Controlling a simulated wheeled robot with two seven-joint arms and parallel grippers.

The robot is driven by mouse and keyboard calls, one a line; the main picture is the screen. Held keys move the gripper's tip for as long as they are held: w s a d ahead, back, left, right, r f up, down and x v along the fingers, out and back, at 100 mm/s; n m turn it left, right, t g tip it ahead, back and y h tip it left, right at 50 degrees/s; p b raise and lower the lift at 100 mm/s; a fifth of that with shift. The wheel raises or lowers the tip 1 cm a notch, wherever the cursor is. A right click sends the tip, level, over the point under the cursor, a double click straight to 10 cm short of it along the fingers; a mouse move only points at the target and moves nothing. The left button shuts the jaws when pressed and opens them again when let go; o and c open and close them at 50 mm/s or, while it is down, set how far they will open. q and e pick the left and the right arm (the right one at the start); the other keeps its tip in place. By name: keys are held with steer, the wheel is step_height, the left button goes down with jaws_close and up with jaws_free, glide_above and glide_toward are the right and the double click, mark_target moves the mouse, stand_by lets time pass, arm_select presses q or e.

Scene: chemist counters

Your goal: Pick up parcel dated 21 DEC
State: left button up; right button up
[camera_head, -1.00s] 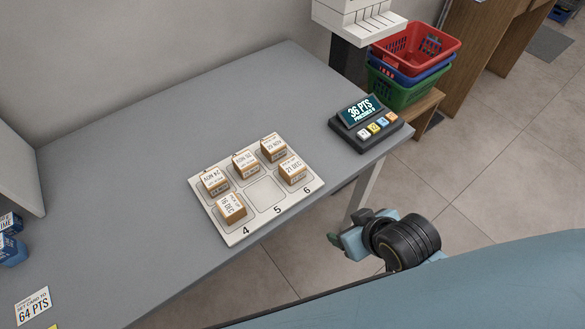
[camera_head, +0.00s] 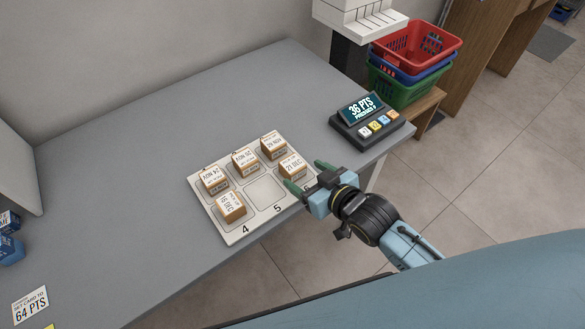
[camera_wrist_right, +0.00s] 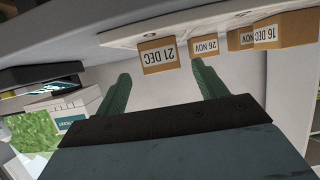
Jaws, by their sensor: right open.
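The parcel dated 21 DEC (camera_head: 291,166) is a small brown box with a white label. It sits on the tray's right side, in the spot by number 6. My right gripper (camera_head: 306,174) is open and empty, with its green fingertips close to this parcel at the tray's right edge. In the right wrist view the 21 DEC parcel (camera_wrist_right: 158,56) shows upside down, ahead of the two spread green fingers (camera_wrist_right: 158,90). I cannot tell whether a finger touches it. My left gripper is not in view.
The white tray (camera_head: 264,193) also holds parcels dated 16 DEC (camera_head: 231,206), 29 NOV (camera_head: 273,146) and others; spot 5 is empty. A keypad terminal (camera_head: 366,122) stands right of the tray. Stacked baskets (camera_head: 416,50) stand beyond.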

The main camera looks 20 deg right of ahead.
mark_target(288, 161)
steer(key=x, duration=0.2)
steer(key=shift+w+a+f, duration=0.1)
steer(key=shift+w+f, duration=0.05)
steer(key=shift+w, duration=0.15)
steer(key=x, duration=0.3)
steer(key=b+x, duration=0.1)
steer(key=x, duration=0.1)
steer(key=shift+w+a+r, duration=0.15)
steer(key=shift+a+r, duration=0.05)
steer(key=shift+r, duration=0.2)
steer(key=c, duration=1.1)
